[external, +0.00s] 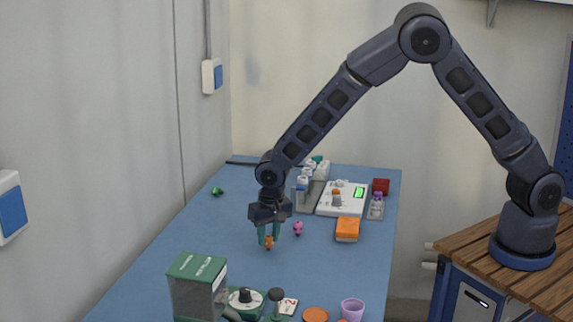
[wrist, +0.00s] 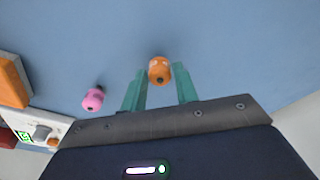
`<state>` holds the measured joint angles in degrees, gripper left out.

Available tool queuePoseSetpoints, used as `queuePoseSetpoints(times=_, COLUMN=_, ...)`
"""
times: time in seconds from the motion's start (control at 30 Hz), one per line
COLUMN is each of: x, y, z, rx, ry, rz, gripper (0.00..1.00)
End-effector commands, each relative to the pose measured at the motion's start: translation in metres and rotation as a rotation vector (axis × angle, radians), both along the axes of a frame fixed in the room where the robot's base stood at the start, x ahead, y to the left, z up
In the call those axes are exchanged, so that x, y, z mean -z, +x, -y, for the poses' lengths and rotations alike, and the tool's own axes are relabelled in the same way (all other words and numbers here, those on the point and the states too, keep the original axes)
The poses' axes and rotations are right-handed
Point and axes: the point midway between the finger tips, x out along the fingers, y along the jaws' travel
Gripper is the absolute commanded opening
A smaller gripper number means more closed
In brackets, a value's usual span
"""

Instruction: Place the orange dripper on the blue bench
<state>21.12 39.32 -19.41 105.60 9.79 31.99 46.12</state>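The orange dripper (external: 268,243) is a small rounded piece on the blue bench (external: 215,222), below my gripper. My gripper (external: 268,236) points down with its two teal fingers apart. In the wrist view the orange dripper (wrist: 159,70) shows at the gap between the fingertips (wrist: 160,78), with blue on both sides of it, so the fingers do not seem to press on it. Whether its underside touches the bench is hard to tell.
A pink dripper (external: 298,228) stands close to the right, with an orange block (external: 347,229) beyond. A green-lidded box (external: 197,268) and a purple cup (external: 352,309) are in front. The left bench is mostly clear.

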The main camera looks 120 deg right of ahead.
Motion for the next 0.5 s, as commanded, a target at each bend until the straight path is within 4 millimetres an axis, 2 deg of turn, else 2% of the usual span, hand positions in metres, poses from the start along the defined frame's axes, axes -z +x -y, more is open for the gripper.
queuePoseSetpoints(times=0.03, x=0.000, y=0.000, z=0.000, rx=0.000, ry=0.000, rz=0.000, gripper=0.41)
queuePoseSetpoints(times=0.07, x=-0.001, y=0.000, z=0.000, rx=0.000, ry=0.000, rz=0.000, gripper=0.45)
queuePoseSetpoints(times=0.37, x=-0.002, y=0.000, z=0.000, rx=0.000, ry=0.000, rz=0.001, gripper=0.45)
queuePoseSetpoints(times=0.5, x=-0.012, y=0.001, z=-0.001, rx=-0.001, ry=-0.001, rz=0.002, gripper=0.45)
